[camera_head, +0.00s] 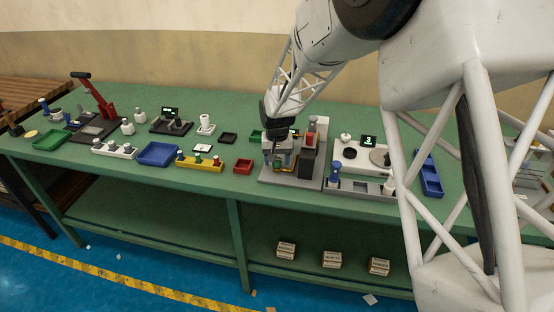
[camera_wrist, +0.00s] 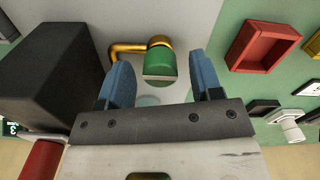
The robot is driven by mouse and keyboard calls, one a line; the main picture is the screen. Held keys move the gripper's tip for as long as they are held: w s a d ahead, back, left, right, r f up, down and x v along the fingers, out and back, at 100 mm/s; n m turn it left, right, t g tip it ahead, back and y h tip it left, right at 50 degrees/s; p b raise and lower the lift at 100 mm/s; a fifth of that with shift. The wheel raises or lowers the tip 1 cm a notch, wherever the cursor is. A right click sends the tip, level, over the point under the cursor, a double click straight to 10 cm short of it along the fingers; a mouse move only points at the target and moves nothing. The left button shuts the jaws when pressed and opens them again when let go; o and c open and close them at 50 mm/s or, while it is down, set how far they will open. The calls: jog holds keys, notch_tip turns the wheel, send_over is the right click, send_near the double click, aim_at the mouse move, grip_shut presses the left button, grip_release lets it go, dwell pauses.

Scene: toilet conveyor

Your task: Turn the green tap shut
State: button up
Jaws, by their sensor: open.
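The green tap (camera_wrist: 160,62) is a short green cylinder in the wrist view, joined to a bent brass pipe (camera_wrist: 127,49). My gripper (camera_wrist: 162,78) is open, its two blue fingers spread to the left and right of the tap's lower end. I cannot tell whether either finger touches it; a gap shows on both sides. In the head view my gripper (camera_head: 278,160) points down over the grey fixture plate (camera_head: 292,182). The tap is hidden there behind the gripper, and only a bit of yellow pipe shows.
A black block (camera_wrist: 48,75) stands close to the left of my gripper in the wrist view. A red tray (camera_wrist: 264,46) lies to the right. In the head view, a blue tray (camera_head: 158,154) and a yellow rack (camera_head: 200,163) sit further left on the green bench (camera_head: 110,180).

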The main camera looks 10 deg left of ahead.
aim_at(279, 160)
jog(key=shift+r, duration=3.85)
jog(key=shift+s+d+r, duration=0.15)
jog(key=shift+d+r, duration=0.15)
jog(key=shift+d, duration=0.05)
jog(key=s+d+r+m+t, duration=0.1)
jog(key=s+d+r, duration=0.6)
jog(key=d, duration=0.3)
jog(key=s+d+r, duration=0.6)
jog(key=s+d, duration=0.2)
jog(key=d, duration=0.3)
jog(key=s+d+m, duration=0.1)
jog(key=s+d, duration=0.6)
jog(key=s, duration=0.5)
jog(key=s+d+m+t, duration=0.1)
jog(key=s+d, duration=0.5)
jog(key=s, duration=0.6)
jog(key=shift+s+d+r+t, duration=0.3)
jog(key=shift+s+d+r, duration=0.05)
jog(key=shift+r, duration=0.1)
